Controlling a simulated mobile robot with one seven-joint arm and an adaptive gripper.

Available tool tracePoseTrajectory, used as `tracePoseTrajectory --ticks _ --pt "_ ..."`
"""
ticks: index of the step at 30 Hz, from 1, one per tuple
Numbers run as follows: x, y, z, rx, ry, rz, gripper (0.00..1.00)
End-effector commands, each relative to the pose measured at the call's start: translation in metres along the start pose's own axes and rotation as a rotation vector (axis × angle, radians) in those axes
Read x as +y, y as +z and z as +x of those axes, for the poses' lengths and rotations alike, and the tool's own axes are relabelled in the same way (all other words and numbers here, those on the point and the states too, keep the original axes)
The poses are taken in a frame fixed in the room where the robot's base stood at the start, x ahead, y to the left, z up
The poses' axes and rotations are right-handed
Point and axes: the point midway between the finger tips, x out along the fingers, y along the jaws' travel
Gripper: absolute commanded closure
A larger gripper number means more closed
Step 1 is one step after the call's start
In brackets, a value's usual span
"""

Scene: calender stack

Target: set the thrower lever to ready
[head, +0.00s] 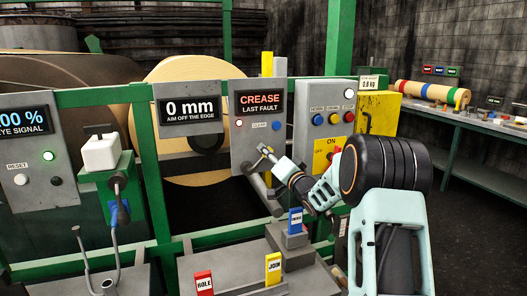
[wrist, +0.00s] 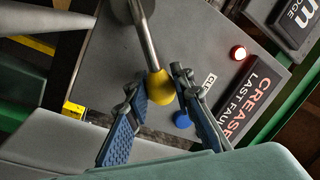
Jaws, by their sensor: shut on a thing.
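The lever (wrist: 150,45) is a silver rod with a yellow knob (wrist: 160,88) at its end, in the wrist view. It runs from the grey panel (wrist: 100,75) at the top down to the knob. My gripper (wrist: 158,82) has its two blue-padded fingers on either side of the knob and is shut on it. In the head view my gripper (head: 267,154) is at the lower right of the grey fault panel (head: 243,145). The knob is too small and too covered to make out there. No ready mark can be read.
The fault panel has a "CREASE LAST FAULT" display (head: 262,105), a blue button (head: 276,126) and a red light (wrist: 238,53). A control box (head: 326,105) with coloured buttons stands to the right. Red, yellow and blue tags stand on the bench below. Green frame bars surround the panels.

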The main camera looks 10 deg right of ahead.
Motion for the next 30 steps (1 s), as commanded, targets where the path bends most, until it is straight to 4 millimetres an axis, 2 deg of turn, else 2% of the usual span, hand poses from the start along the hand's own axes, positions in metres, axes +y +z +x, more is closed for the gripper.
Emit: tracePoseTrajectory --ticks 9,22,23,27,30 --pt "0.0077 0.0009 -0.0016 0.016 0.001 0.083 1.0" --pt "0.0093 0.0012 -0.002 0.017 0.003 0.094 1.0" --pt "0.0094 0.0013 -0.002 0.017 0.003 0.094 0.77" --pt "0.0092 0.0012 -0.002 0.017 0.002 0.093 0.62" --pt "0.0088 0.0009 -0.0018 0.017 0.002 0.092 0.6"
